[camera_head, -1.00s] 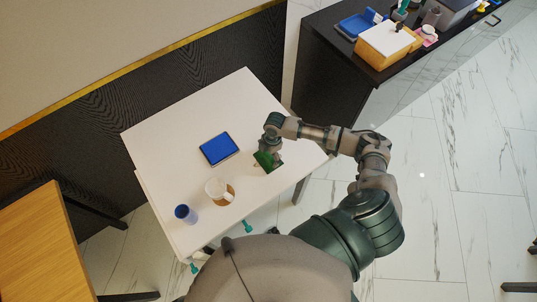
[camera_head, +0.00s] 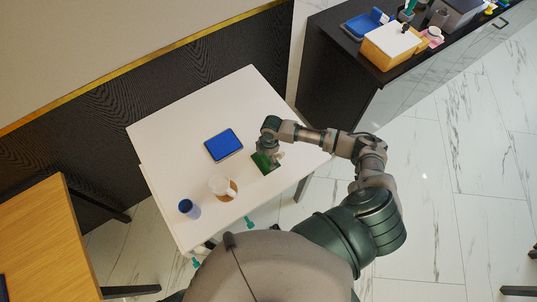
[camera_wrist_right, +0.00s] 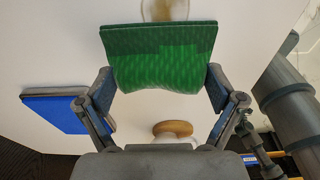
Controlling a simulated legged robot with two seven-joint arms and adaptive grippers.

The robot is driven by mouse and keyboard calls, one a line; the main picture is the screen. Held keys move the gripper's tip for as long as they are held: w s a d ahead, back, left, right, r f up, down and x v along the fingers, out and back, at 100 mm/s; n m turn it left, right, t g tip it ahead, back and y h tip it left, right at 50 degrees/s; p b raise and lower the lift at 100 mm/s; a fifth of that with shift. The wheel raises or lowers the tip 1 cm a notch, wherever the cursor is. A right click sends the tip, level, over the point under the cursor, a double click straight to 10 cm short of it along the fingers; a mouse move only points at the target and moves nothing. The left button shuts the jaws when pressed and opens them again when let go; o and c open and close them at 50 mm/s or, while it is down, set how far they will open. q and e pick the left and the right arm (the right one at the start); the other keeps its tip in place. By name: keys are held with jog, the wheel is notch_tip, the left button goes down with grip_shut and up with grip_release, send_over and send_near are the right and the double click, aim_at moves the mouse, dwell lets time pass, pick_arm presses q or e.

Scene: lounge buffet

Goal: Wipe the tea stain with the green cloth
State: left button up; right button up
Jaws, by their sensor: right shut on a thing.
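The green cloth (camera_head: 262,164) is at the right part of the white table. My right gripper (camera_head: 268,150) is above it and shut on it. In the right wrist view the cloth (camera_wrist_right: 160,62) hangs spread between the two fingers, with a darker band along its upper part. A brownish translucent patch (camera_wrist_right: 166,9), which looks like the tea stain, shows on the white surface just beyond the cloth's edge; the cloth hides part of it. In the head view I cannot make out the stain. My left gripper is not in view.
A dark counter (camera_head: 335,55) with several items stands at upper right. A wooden table (camera_head: 40,240) is at left.

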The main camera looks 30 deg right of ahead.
aim_at(276, 155)
jog(key=shift+w+d+f, duration=0.1)
jog(key=shift+d, duration=1.35)
jog(key=shift+w+d+f, duration=0.1)
jog(key=shift+d, duration=1.35)
jog(key=shift+s+a+r+p, duration=0.1)
jog(key=shift+a+p, duration=0.4)
jog(key=shift+a, duration=0.45)
jog(key=shift+s+a+r+p, duration=0.1)
jog(key=shift+a+p, duration=0.35)
jog(key=shift+a, duration=0.45)
jog(key=shift+a+p, duration=0.3)
jog(key=shift+a, duration=0.75)
jog(key=shift+w+d+f, duration=0.1)
jog(key=shift+d, duration=1.35)
jog(key=shift+w+d+f, duration=0.1)
jog(key=shift+d, duration=1.3)
